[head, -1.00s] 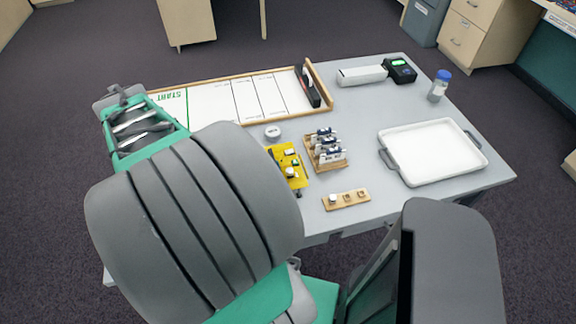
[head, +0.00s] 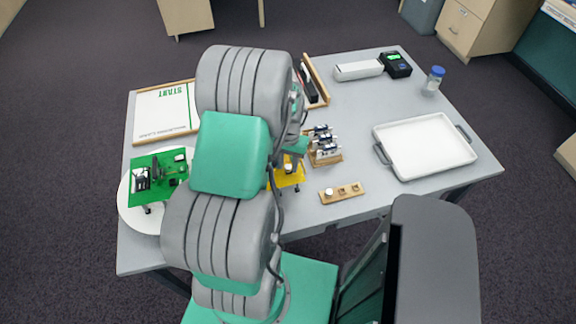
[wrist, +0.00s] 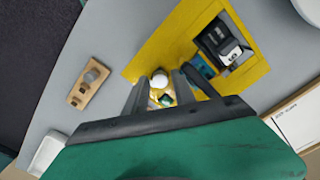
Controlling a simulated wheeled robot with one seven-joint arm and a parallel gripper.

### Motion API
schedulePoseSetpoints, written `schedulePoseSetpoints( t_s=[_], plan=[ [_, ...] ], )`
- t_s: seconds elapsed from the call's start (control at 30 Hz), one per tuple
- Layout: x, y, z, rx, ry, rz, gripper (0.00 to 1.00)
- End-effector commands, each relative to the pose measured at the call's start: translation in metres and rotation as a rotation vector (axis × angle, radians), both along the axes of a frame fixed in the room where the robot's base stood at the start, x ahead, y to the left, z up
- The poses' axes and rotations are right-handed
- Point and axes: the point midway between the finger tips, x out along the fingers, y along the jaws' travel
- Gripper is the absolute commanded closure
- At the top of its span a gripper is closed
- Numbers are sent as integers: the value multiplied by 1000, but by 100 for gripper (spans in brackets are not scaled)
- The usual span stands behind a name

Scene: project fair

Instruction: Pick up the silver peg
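In the head view the peg (head: 329,191) is at the left end of the block (head: 344,196), near the table's front edge. My gripper (wrist: 160,82) is open above a yellow board (wrist: 185,35), apart from the peg. A white round-topped part (wrist: 159,76) and a small green part show between its fingers; I see no grip on either.
A wooden rack (head: 325,158) with several small dark and white parts stands behind the block. A white tray (head: 425,148) is at right. A green board (head: 160,170) lies on a white round plate (head: 128,205) at left. Bare table lies between block and tray.

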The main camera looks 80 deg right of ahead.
Motion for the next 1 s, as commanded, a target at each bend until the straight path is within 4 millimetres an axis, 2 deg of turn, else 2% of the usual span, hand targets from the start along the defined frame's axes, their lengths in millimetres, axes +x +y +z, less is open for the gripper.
schedulePoseSetpoints(
  t_s=[0.23,0.6,1.0],
  plan=[
    [0,0,-3,-2,0,1,69],
    [0,0,-3,-2,0,1,100],
    [0,-1,-2,-2,0,1,100]
  ],
)
